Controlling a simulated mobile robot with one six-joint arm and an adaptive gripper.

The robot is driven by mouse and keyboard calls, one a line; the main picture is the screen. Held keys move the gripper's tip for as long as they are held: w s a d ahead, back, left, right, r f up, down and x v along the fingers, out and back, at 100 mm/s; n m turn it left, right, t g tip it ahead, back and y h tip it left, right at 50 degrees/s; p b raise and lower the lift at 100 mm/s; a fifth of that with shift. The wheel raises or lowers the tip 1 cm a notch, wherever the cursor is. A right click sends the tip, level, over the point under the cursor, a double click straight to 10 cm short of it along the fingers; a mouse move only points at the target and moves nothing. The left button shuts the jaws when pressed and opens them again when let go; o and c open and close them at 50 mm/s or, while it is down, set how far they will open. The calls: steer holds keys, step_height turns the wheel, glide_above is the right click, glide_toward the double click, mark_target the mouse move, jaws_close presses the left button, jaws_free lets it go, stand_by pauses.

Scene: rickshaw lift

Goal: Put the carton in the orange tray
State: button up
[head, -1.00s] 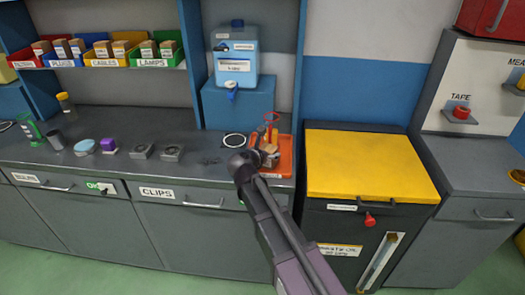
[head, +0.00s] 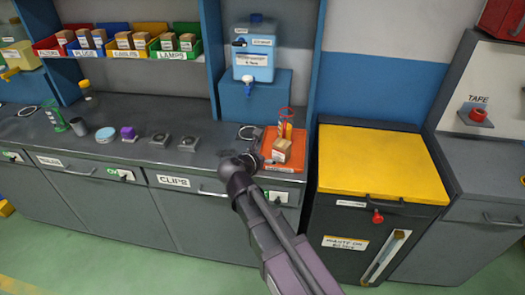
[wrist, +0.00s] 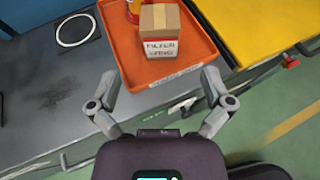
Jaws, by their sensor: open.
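The carton (head: 281,150) is a small brown box with a white label, and it sits upright inside the orange tray (head: 291,166) on the counter. In the wrist view the carton (wrist: 160,32) stands in the tray (wrist: 118,42), with its label facing my gripper. My gripper (wrist: 158,82) is open and empty, with its fingers apart in front of the carton and not touching it. In the head view my gripper (head: 246,157) is beside the tray's left front edge, partly hidden by my own arm.
A red and yellow item (head: 286,130) stands in the tray behind the carton. A yellow-lidded bin (head: 375,165) stands to the right. A blue container (head: 254,55) is above on a blue stand.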

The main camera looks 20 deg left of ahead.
stand_by(0.5)
steer(key=shift+w+d, duration=0.1)
steer(key=shift+w, duration=0.05)
steer(key=w+d+f+m+g+h, duration=0.15)
steer(key=d+f+m+g, duration=0.25)
steer(key=d+m, duration=0.6)
steer(key=w+d+f+m+g+h, duration=0.1)
steer(key=w+d+f+m+g, duration=0.15)
steer(key=d+m, duration=0.75)
steer(key=s+d+f+m+g+y, duration=0.1)
steer(key=s+d+m+g, duration=0.1)
steer(key=d, duration=0.5)
steer(key=s+d+f+m+g+y, duration=0.2)
steer(key=s+d+m, duration=0.2)
steer(key=d+m, duration=0.3)
steer(key=s+d+f+m+g+y, duration=0.1)
steer(key=s+d+f+m+g, duration=0.1)
steer(key=d, duration=0.7)
steer(key=shift+s+m+g+y, duration=0.4)
steer(key=shift+s+m, duration=0.55)
steer(key=shift+m, duration=0.65)
steer(key=shift+r, duration=0.1)
